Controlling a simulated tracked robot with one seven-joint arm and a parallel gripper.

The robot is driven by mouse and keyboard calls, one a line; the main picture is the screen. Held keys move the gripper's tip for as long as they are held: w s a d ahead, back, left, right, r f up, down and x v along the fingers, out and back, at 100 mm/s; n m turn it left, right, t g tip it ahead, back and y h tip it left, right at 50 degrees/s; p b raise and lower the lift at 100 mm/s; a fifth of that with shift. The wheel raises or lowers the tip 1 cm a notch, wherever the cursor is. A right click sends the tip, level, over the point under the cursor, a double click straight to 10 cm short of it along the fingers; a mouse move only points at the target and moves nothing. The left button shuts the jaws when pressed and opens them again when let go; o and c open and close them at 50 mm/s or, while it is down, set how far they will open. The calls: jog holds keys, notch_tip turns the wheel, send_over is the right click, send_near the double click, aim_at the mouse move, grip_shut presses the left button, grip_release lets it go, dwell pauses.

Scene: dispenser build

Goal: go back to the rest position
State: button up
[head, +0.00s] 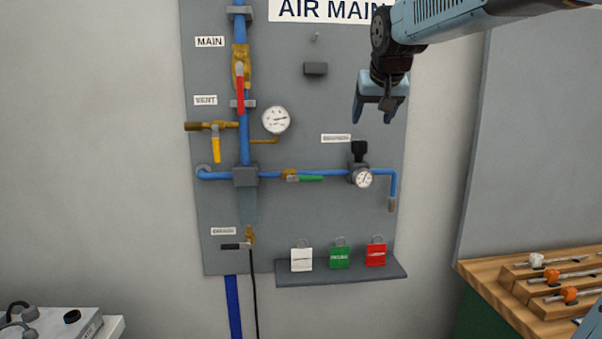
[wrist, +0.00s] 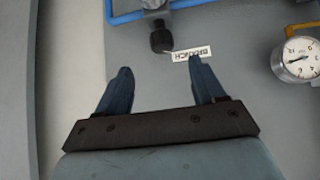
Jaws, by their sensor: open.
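My gripper (head: 371,108) hangs below my arm at the upper right of the grey panel (head: 300,215) in the head view. Its two blue fingers are apart with nothing between them. In the wrist view my gripper (wrist: 160,90) also shows open and empty, with the panel behind it. The black knob of the regulator (head: 360,150) is a little below the fingers in the head view. The knob also shows in the wrist view (wrist: 161,40), beyond the fingertips. I cannot tell how far my fingers are from the panel.
The panel carries blue pipes, a red-handled valve (head: 240,88), a yellow-handled valve (head: 216,148), a green-handled valve (head: 306,178) and a gauge (head: 276,120). White, green (head: 340,257) and red tags stand on a shelf (head: 330,279). A wooden bench (head: 480,270) is at right.

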jog(key=s+f+g, duration=0.1)
jog(key=s+f, duration=0.9)
jog(key=s, duration=0.3)
jog(key=s+f+g, duration=0.2)
jog(key=s+f, duration=0.8)
jog(key=s, duration=0.3)
jog(key=shift+f+n+y, duration=0.3)
jog(key=shift+f+n, duration=0.05)
jog(key=shift+n, duration=0.05)
jog(key=shift+w+d, duration=0.1)
jog(key=t, duration=0.3)
send_near(359, 142)
jog(key=shift+m, duration=0.4)
jog(key=x, duration=1.1)
jog(key=shift+w+d+r, duration=0.15)
jog(key=shift+w+d, duration=0.2)
jog(key=shift+w, duration=0.2)
jog(key=shift+c, duration=0.3)
jog(key=c, duration=0.9)
